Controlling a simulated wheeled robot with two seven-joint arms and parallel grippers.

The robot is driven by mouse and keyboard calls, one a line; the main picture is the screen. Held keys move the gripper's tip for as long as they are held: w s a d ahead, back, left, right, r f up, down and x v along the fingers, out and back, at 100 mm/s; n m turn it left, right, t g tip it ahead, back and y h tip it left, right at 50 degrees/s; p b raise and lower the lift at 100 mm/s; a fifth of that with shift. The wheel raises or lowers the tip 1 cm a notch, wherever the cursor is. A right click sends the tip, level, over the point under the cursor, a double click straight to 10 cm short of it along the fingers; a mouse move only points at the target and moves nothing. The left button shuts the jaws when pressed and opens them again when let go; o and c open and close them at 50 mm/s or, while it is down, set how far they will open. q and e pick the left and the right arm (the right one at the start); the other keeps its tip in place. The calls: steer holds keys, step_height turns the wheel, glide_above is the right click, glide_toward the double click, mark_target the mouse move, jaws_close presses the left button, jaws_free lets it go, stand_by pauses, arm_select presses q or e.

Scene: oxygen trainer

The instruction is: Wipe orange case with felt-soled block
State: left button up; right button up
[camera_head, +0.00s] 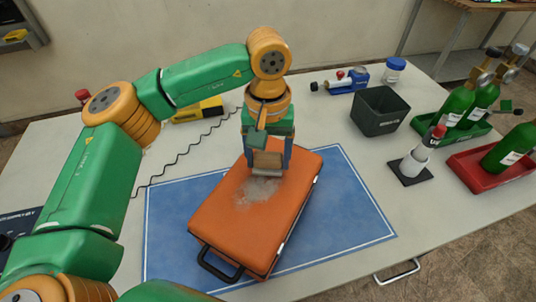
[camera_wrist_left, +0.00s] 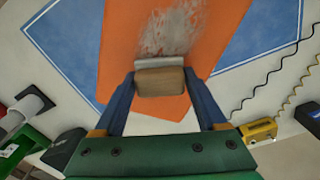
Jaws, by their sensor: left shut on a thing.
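The orange case (camera_head: 228,217) lies flat on a blue mat (camera_head: 345,225), its black handle toward the front left. A greyish-white dusty patch (camera_head: 258,190) marks its top; the patch also shows in the left wrist view (camera_wrist_left: 172,28). My left gripper (camera_head: 267,160) is over the far part of the case, pointing down. It is shut on the felt-soled block (camera_wrist_left: 160,82), a wooden block with a pale grey sole. The block is at the edge of the patch, at or just above the lid; I cannot tell whether it touches. My right gripper is not in view.
A dark open bin (camera_head: 380,112), a blue device (camera_head: 347,82) and a blue-lidded jar (camera_head: 394,70) stand at the back. Green bottles in a green tray and a red tray (camera_head: 470,172) are at the right, near a white cylinder on a dark base (camera_head: 412,165). A yellow device (camera_head: 198,111) with a coiled cable sits behind my arm.

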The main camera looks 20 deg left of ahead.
arm_select(q)
steer(key=shift+f+b, duration=0.6)
steer(key=shift+f, duration=0.25)
